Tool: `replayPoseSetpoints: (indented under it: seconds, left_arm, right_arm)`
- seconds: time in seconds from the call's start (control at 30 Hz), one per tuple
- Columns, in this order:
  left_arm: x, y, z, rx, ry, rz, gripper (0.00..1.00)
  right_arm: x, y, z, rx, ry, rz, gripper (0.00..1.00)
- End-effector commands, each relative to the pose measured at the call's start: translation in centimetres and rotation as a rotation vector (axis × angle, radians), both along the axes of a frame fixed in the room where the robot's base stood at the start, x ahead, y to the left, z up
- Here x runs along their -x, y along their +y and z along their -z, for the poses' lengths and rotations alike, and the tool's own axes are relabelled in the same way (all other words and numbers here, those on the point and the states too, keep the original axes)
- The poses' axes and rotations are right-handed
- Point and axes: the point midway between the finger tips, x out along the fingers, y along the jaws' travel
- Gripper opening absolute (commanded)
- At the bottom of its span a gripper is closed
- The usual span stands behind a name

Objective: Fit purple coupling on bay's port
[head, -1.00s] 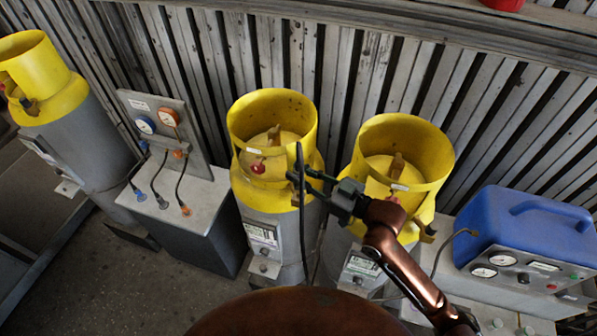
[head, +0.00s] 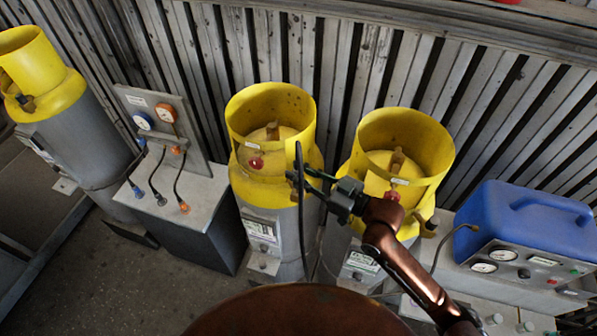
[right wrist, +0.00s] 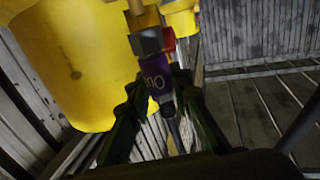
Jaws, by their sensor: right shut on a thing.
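My right gripper (head: 308,182) is in front of two yellow-topped cylinders, near the gap between them. In the right wrist view its fingers (right wrist: 158,95) are shut on the purple coupling (right wrist: 155,84), which has white lettering. A grey collar (right wrist: 146,42) tops the coupling, and a dark hose leaves its lower end. A brass-coloured part (right wrist: 137,8) shows just beyond the collar; I cannot tell whether they touch. In the head view the coupling is too small to make out, and a dark hose (head: 301,225) hangs by the fingers. The bay's port is not clearly identifiable. My left gripper is not in view.
The left (head: 245,188) and right (head: 436,160) yellow cylinder collars flank my gripper. A gauge panel (head: 185,125) with several short hoses stands left. A blue case (head: 525,220) with gauges stands right. A slatted wall (head: 345,60) closes the back.

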Motion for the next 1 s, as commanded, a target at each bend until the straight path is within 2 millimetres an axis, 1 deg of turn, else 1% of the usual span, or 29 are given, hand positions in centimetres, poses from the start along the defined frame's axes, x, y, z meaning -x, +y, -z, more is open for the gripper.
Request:
replayPoseSetpoints:
  seconds: [0.37, 1.0]
  left_arm:
    - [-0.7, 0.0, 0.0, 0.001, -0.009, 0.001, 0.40]
    - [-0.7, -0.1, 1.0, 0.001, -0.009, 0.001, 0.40]
  right_arm:
    - [0.0, 0.0, 0.0, -0.001, -0.002, 0.000, 0.00]
    - [0.0, 0.0, 1.6, 0.000, -0.002, 0.001, 0.00]
